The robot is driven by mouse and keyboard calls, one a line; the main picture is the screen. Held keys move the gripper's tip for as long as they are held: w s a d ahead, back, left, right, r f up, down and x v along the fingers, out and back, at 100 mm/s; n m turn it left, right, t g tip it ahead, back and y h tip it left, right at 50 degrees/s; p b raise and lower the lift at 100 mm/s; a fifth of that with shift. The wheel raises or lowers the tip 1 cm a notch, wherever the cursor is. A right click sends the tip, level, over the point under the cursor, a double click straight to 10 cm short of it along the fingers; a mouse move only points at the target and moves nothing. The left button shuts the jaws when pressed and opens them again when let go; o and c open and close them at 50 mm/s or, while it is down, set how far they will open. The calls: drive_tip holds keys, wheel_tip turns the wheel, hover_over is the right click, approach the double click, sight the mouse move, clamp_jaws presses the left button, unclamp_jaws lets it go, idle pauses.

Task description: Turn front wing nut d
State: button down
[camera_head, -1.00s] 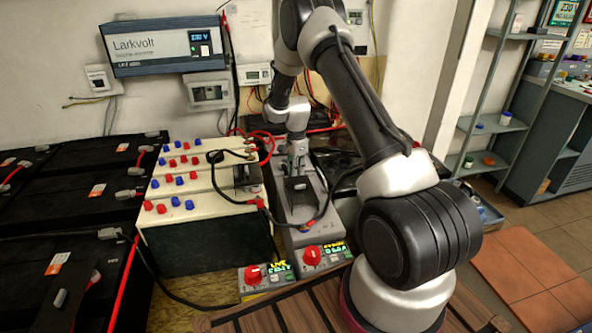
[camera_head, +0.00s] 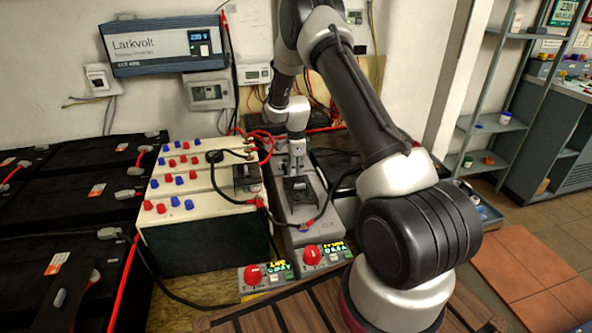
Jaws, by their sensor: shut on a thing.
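My gripper (camera_head: 297,174) points down over the top of the grey casing (camera_head: 293,207) in the middle of the view. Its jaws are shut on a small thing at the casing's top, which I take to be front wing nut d. The nut itself is hidden by the fingers and too small to make out. A dark block lies on the casing just below the fingers in the picture.
A cream-topped battery box (camera_head: 165,190) with red and blue caps stands left of the casing. Black cables loop across both. Two red-knobbed panels (camera_head: 312,254) sit in front. Large black batteries (camera_head: 100,200) fill the left side. Shelves (camera_head: 490,127) stand at right.

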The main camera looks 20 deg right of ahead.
drive_tip(key=c, duration=1.8)
unclamp_jaws()
wheel_tip(320, 180, up, 12)
